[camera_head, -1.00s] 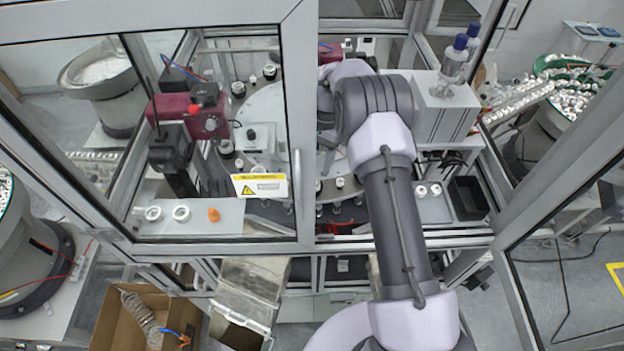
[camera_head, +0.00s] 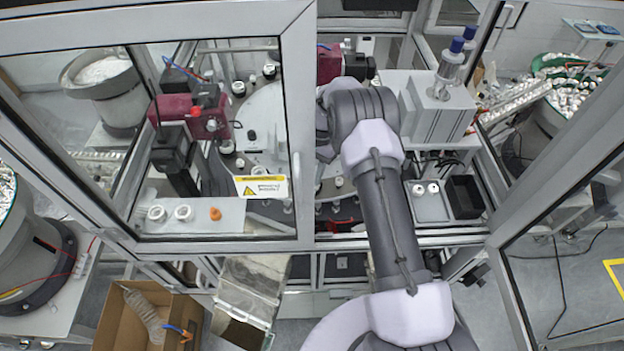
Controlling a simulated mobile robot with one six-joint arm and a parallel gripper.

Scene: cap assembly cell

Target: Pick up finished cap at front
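My arm reaches through the open front of the cell, and its wrist ends at the frame post over the rotary table (camera_head: 262,112). My gripper is hidden behind the arm and post, so its fingers and any contact do not show. Small caps with dark or white tops stand around the rotary table, such as a white one (camera_head: 337,181) near its front edge. Two white caps (camera_head: 426,188) lie on a grey tray (camera_head: 428,211) right of my arm. I cannot tell which cap is the finished one.
A black bin (camera_head: 466,197) stands at right. A cardboard box (camera_head: 140,318) is below left.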

